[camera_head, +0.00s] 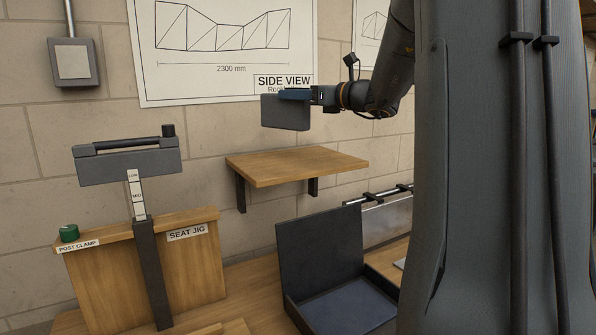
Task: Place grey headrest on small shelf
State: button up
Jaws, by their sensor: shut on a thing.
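The grey headrest (286,115) is a dark grey block held in the air in front of the wall, above the small wooden shelf (300,168). My gripper (296,94) is shut on the headrest at its upper edge, with blue fingers showing. The headrest hangs apart from the shelf, with a visible gap beneath it. The shelf top is bare, and dark brackets hold it to the wall. The exact distance of the headrest from the wall is hard to tell.
At left, a wooden seat jig (200,262) carries a dark post (150,270) with a grey padded piece (128,163) on top. A green clamp knob (69,233) sits on it. Below the shelf, an open dark case (320,250) stands on the bench. A poster (225,75) hangs behind.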

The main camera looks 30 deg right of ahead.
notch_tip(320, 180, down, 10)
jog(key=p, duration=0.2)
jog(key=shift+f+p, duration=0.2)
jog(key=shift+p, duration=0.2)
jog(key=shift+f, duration=0.2)
jog(key=o, duration=1.2)
